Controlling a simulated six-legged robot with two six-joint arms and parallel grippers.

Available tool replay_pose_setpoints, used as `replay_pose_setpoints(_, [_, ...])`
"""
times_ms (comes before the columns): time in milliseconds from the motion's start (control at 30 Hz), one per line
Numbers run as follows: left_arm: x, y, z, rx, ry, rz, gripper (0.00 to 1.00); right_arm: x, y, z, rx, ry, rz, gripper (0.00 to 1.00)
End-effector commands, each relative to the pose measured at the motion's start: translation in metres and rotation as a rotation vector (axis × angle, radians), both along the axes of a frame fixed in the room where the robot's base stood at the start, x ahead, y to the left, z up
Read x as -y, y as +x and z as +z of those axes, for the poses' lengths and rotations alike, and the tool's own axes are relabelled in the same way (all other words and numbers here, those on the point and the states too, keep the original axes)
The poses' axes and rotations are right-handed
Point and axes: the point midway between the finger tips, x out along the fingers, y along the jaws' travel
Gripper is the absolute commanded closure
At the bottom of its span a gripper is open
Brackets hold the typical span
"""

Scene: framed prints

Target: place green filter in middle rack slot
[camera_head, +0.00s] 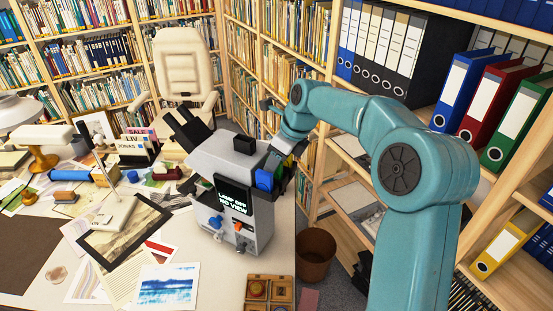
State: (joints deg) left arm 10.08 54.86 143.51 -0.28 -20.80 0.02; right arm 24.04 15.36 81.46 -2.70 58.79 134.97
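A grey machine (232,190) with a black screen reading "LAMP OFF NO VIEW" stands on the desk. A blue piece (264,180) shows at its upper right side. A small green piece (279,174), perhaps the green filter, shows just right of the blue one, close below my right gripper. My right gripper (281,156) is beside the machine's right side, its arm coming in from the right. Its fingers are small and partly hidden, so I cannot tell whether they hold the green piece. The rack's middle slot cannot be made out. My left gripper is out of view.
A wooden tray (269,280) with square compartments lies at the desk's front edge. A black frame (122,232), prints (166,287) and papers cover the desk's left. A brown bin (315,254) stands right of the desk. Shelves of binders (462,92) rise at right.

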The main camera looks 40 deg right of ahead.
Motion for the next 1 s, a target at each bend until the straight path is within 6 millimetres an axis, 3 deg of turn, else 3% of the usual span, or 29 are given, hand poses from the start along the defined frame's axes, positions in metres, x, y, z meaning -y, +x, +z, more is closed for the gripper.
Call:
replay_pose_setpoints(233, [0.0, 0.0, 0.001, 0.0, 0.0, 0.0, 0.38, 0.002, -0.005, 0.018, 0.004, -0.002, -0.001, 0.54])
replay_pose_setpoints(500, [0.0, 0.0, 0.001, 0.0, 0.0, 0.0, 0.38, 0.01, -0.027, 0.077, 0.004, -0.002, -0.001, 0.54])
replay_pose_setpoints(700, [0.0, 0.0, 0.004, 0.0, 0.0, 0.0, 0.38, 0.013, -0.039, 0.107, 0.003, -0.001, 0.0, 0.54])
replay_pose_setpoints(1000, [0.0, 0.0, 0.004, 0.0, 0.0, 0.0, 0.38, 0.014, -0.043, 0.115, 0.0, 0.0, 0.001, 0.54])
